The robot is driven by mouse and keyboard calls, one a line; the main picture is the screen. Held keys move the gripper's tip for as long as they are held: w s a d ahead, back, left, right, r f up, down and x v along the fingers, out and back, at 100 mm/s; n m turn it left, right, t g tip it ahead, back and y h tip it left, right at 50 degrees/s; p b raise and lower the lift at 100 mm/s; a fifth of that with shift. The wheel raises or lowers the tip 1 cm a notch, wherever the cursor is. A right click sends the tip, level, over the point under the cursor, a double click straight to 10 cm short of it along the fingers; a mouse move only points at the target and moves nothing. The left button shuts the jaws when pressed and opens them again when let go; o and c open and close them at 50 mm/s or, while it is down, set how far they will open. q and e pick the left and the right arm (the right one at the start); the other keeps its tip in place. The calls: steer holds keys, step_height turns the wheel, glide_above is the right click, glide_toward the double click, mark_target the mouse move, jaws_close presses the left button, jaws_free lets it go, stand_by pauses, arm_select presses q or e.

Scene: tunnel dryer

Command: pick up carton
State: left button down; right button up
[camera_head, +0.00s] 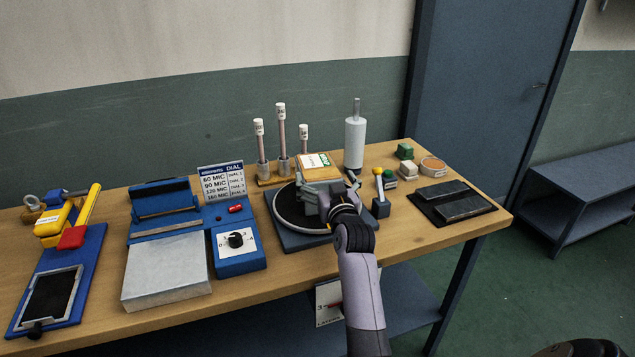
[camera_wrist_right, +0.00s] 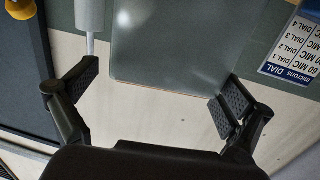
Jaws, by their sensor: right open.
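A small tan carton (camera_head: 314,162) with a white and green label on top shows in the head view, above the round black plate on the bench. My right gripper (camera_head: 325,195) is directly in front of it and hides its lower part. In the right wrist view, the open fingers of my right gripper (camera_wrist_right: 158,88) stand wide apart. A smooth grey face lies between and beyond them; I cannot tell whether it belongs to the carton. No hold on anything shows. My left gripper is not in view.
Close to the carton stand a grey cylinder (camera_head: 354,145), capped rods (camera_head: 281,140) and a small yellow-topped tool (camera_head: 380,195). A blue dial device (camera_head: 237,250) is to the left, a black tray (camera_head: 450,205) to the right. The bench's front right edge is clear.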

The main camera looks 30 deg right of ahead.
mark_target(318, 168)
steer(key=x, duration=0.5)
steer(key=shift+a+f+p, duration=0.15)
steer(key=shift+a+p, duration=0.05)
steer(key=shift+p, duration=0.15)
steer(key=c, duration=1.9)
steer(key=shift+r, duration=0.25)
steer(key=shift+w, duration=0.1)
